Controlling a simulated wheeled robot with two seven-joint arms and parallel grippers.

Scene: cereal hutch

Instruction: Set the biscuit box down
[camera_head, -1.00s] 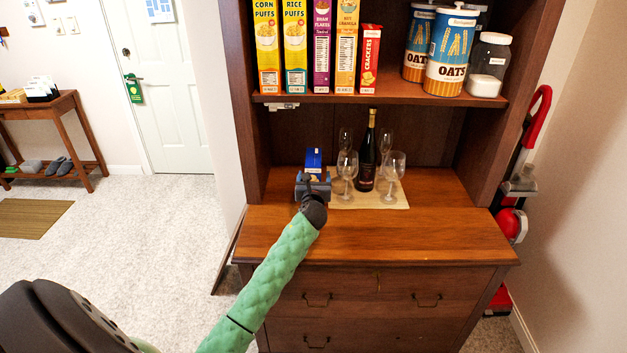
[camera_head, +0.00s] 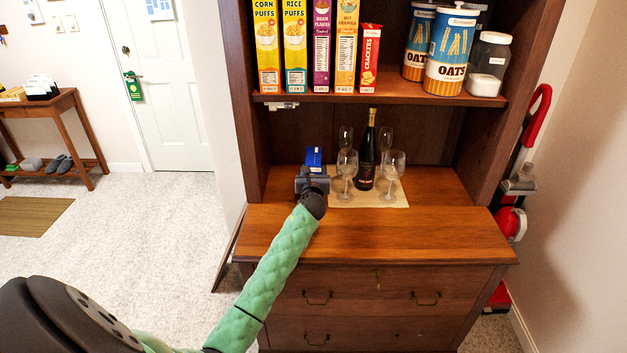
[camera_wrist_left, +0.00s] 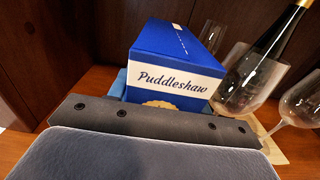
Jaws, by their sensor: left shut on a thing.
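The biscuit box (camera_head: 314,157) is blue with a white label. In the left wrist view the box (camera_wrist_left: 172,67) shows the name "Puddleshaw" and stands upright just beyond the gripper body. My left gripper (camera_head: 313,176) is shut on the box at the left part of the hutch counter (camera_head: 375,232). The gripper body hides the box's lower part, so I cannot tell whether its base touches the counter. My right gripper is not in view.
Right of the box, a wine bottle (camera_head: 368,155) and several wine glasses (camera_head: 393,168) stand on a beige mat (camera_head: 400,199). The shelf (camera_head: 375,97) above holds cereal boxes, oats tins and a jar. The counter's front is clear.

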